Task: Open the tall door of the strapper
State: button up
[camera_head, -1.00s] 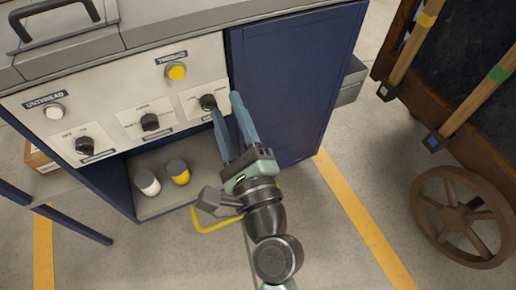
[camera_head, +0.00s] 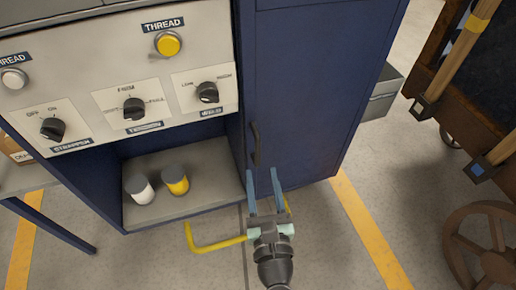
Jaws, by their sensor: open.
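The tall door (camera_head: 310,95) of the strapper is a dark blue panel right of the control panel, and it looks shut. Its dark upright handle (camera_head: 256,143) sits near the door's left edge, low down. My gripper (camera_head: 263,177) is below the handle, with its two blue fingers pointing up toward it. The fingers are apart with nothing seen between them. In the picture the handle stands just above the fingertips; whether they touch cannot be told.
The control panel (camera_head: 75,95) has black knobs and a yellow button (camera_head: 167,43). White (camera_head: 139,188) and yellow (camera_head: 175,179) containers stand on the lower shelf (camera_head: 205,185). A yellow bent bar (camera_head: 215,245) lies low in front.

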aim_at(258, 153)
jog(key=w, duration=0.5)
jog(key=w+a, duration=0.1)
jog(key=w, duration=0.2)
jog(key=shift+s, duration=0.1)
grip_shut()
dwell(1.2)
